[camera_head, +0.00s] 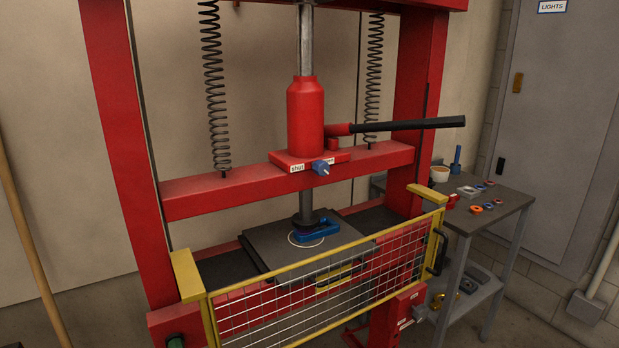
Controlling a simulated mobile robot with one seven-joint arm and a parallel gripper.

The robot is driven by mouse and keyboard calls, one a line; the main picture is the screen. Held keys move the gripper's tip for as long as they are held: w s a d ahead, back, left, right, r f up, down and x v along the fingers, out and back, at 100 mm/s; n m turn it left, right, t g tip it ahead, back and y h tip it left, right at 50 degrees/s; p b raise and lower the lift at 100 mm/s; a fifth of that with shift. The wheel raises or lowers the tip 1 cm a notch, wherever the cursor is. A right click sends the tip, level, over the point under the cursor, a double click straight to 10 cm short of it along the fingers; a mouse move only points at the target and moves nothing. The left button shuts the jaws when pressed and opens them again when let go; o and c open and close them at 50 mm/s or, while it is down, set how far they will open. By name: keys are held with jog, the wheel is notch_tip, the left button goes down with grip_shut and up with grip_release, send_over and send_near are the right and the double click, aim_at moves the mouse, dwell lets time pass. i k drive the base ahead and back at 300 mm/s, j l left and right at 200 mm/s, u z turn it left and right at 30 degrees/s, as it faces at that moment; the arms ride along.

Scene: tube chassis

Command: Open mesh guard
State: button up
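The mesh guard (232,309) is a yellow-framed wire panel across the front of the red press. It stands upright between the two red uprights and looks closed. Its left post meets a yellow block (187,276) near the left upright, and its right post ends near another yellow block (427,194). A black handle (438,252) is on the guard's right end. Behind the mesh, a blue part (315,232) sits on the dark press plate under the ram. My gripper is not in view.
The red jack (306,118) has a black lever (408,125) reaching right. A grey side table (485,222) with small parts stands close to the guard's handle end. A wooden pole (29,250) leans at the left. A grey cabinet door (560,120) is at the back right.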

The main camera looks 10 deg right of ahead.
aim_at(435, 233)
jog(key=i, duration=0.4)
jog(key=z, duration=1.65)
